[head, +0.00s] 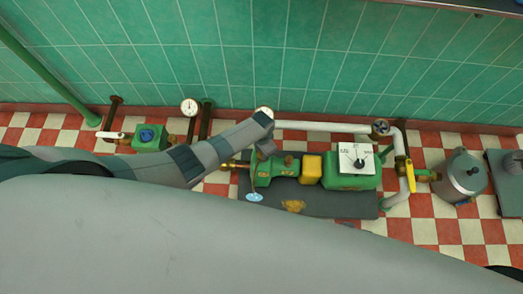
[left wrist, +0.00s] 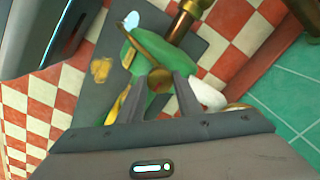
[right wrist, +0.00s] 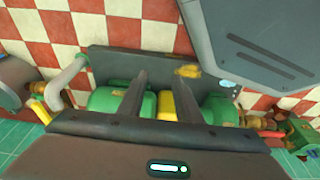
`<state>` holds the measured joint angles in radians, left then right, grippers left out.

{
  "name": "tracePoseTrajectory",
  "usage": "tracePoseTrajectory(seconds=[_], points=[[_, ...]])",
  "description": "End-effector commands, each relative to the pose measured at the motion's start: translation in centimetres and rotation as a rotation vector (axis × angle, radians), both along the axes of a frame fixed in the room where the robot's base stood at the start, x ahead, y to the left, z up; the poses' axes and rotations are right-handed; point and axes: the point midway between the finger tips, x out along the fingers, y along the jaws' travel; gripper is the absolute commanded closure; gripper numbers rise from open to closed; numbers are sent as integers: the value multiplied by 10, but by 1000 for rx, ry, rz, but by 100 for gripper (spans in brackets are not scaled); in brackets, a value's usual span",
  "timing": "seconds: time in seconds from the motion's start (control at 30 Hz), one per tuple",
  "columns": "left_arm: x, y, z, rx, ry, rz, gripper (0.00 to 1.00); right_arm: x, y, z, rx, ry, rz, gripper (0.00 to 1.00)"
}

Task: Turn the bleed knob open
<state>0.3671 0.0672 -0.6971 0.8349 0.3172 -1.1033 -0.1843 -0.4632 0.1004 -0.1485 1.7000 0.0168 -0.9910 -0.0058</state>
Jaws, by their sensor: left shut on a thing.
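The brass bleed knob (left wrist: 160,78) shows in the left wrist view on top of the green pump casing (left wrist: 142,62). My left gripper (left wrist: 161,83) is shut on it, one finger on each side. In the head view my left gripper (head: 262,150) comes down on the green pump (head: 262,172) and hides the knob there. A pale blue tag (head: 254,197) hangs at the pump's near side. My right gripper (right wrist: 163,78) is open and empty, above the yellow coupling (right wrist: 166,104) and green motor (right wrist: 108,101) in the right wrist view.
The pump stands on a dark plate (head: 340,205). White pipe (head: 320,126), a yellow lever (head: 410,176) and a metal pot (head: 463,176) are to the right. Gauges and a blue-knobbed green valve (head: 148,137) stand by the tiled wall.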

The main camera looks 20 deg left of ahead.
Motion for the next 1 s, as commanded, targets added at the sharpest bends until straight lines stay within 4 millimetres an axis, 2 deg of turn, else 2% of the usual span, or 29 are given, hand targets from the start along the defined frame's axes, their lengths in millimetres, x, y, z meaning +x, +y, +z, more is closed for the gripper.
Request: tracePoseTrajectory(seconds=[0.27, 0.7, 0.73, 0.8, 1.0], points=[[0, -2, 0, -1, 1, 102, 91, -5, -1, -13, 0, 4, -1, 69], [0, -1, 0, -2, 0, 118, 91, -5, -1, -15, 1, 2, 0, 69], [0, -1, 0, -2, 0, 118, 66, -5, -1, -15, 1, 2, 0, 69], [0, -1, 0, -2, 0, 118, 50, -5, -1, -15, 1, 1, 0, 69], [0, -1, 0, -1, 1, 117, 50, -5, -1, -15, 1, 2, 0, 69]])
